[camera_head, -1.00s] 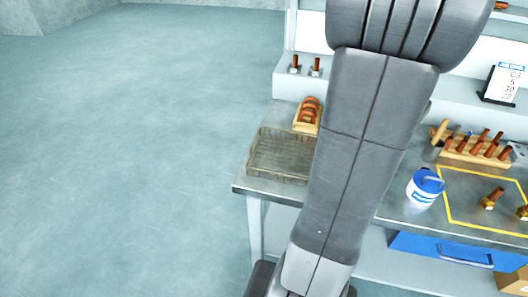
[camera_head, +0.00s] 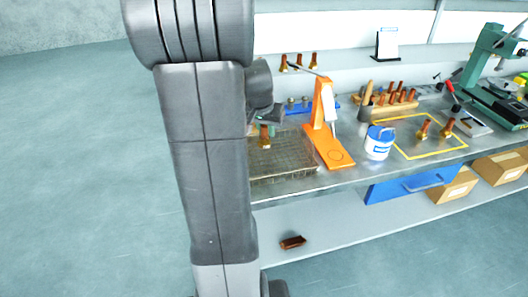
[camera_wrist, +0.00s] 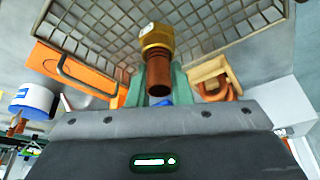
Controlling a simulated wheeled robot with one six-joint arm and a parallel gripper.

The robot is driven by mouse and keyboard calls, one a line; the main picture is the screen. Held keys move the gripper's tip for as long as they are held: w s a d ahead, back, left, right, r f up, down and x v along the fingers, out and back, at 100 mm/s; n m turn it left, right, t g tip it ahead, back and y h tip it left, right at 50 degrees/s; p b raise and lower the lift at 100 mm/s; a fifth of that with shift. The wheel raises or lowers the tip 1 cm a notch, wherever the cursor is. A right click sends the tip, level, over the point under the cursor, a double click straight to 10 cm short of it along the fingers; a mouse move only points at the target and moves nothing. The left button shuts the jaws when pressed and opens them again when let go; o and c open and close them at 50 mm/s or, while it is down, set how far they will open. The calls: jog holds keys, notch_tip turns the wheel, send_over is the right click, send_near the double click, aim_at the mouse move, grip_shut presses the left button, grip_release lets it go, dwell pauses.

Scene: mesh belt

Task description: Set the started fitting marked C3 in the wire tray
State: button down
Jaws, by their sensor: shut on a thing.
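My gripper (camera_wrist: 158,92) is shut on a fitting (camera_wrist: 158,42) with a copper pipe and a brass nut. The nut carries a small white label, too small to read. The wire tray (camera_wrist: 95,18) fills the top of the wrist view behind the fitting. In the head view the fitting (camera_head: 265,138) hangs roughly upright, brass end down, in front of the mesh of the wire tray (camera_head: 290,170). Whether it touches the mesh, I cannot tell. My arm hides the tray's left part and much of my gripper (camera_head: 265,122).
An orange stand (camera_head: 324,130) is close to the tray's right side. A blue-and-white tub (camera_head: 378,143) and a yellow-outlined area with two fittings (camera_head: 424,129) lie farther right. A wooden holder with copper rings (camera_wrist: 212,82) shows near the tray. A brown piece (camera_head: 292,242) lies on the lower shelf.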

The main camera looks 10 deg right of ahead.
aim_at(266, 143)
jog(key=shift+f, duration=2.95)
jog(key=shift+f, duration=0.2)
jog(key=c, duration=1.3)
grip_release()
jog(key=shift+r, duration=0.2)
jog(key=shift+r, duration=0.2)
jog(key=v, duration=1.1)
jog(key=shift+s+a+r, duration=0.1)
jog(key=shift+s+r, duration=0.05)
jog(key=shift+r, duration=0.1)
